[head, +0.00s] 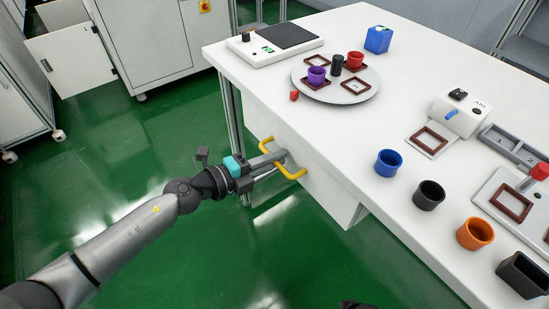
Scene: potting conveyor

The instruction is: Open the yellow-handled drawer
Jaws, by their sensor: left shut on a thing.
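The yellow handle (292,172) is on the front of a white drawer (327,193) under the white table. My left gripper (279,162) reaches in from the left and is shut on the yellow handle. Its fingers cover part of the handle. The drawer front appears close under the table edge; I cannot tell whether it is pulled out at all. My right gripper is not clearly seen; only a small dark shape shows at the bottom edge.
The white table (290,95) bears a round turntable (347,96) with purple and red pots, and blue (388,163), black (429,195) and orange (475,233) pots near its front edge. A white cabinet (150,45) stands at the back left. Green floor in front of the table is clear.

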